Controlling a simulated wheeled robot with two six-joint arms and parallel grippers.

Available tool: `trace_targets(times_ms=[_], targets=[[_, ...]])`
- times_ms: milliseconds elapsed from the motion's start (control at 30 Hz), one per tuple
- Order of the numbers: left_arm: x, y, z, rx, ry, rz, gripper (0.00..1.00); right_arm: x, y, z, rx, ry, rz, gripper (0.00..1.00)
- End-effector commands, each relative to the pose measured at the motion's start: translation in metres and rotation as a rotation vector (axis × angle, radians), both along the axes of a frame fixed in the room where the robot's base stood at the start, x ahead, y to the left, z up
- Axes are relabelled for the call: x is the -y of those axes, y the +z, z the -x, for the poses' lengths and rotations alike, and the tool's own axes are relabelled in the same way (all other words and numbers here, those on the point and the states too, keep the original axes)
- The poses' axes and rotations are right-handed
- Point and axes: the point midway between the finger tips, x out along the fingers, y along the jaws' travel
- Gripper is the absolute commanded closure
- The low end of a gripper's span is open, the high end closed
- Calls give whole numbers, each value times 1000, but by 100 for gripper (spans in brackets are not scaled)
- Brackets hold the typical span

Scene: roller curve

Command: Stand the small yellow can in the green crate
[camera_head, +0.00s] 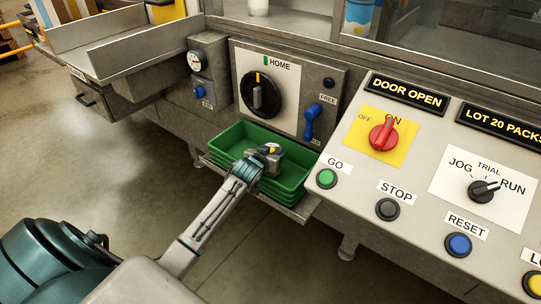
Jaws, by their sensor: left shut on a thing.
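The green crate (231,135) sits on a low metal shelf under the machine panel, in the middle of the head view. It looks like a stack of green crates. My left gripper (267,157) reaches in from the lower left and is over the crate's inside. It is shut on the small yellow can, of which only a small yellow patch (271,149) shows between the gripper parts. The rest of the can is hidden, so I cannot tell whether it touches the crate floor. My right gripper is not in view.
The sloping control panel (342,203) with knobs and buttons stands close to the crate's right. Behind the crate is the HOME panel (298,85) with a black dial and blue lever. A metal tray (129,50) is at upper left. Floor at left is clear.

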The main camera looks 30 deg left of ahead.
Motion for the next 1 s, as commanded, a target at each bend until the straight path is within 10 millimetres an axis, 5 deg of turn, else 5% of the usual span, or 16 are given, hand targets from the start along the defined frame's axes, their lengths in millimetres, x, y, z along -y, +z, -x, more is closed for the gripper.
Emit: trace_targets(times_ms=[367,400,500,833,1000], targets=[[0,-6,0,1,0,-1,62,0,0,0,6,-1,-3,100],[0,-5,0,1,1,-1,28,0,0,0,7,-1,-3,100],[0,-5,0,1,0,-1,14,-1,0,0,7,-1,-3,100],[0,-1,1,2,0,-1,14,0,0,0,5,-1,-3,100],[4,8,23,0,-1,-3,14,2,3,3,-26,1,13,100]])
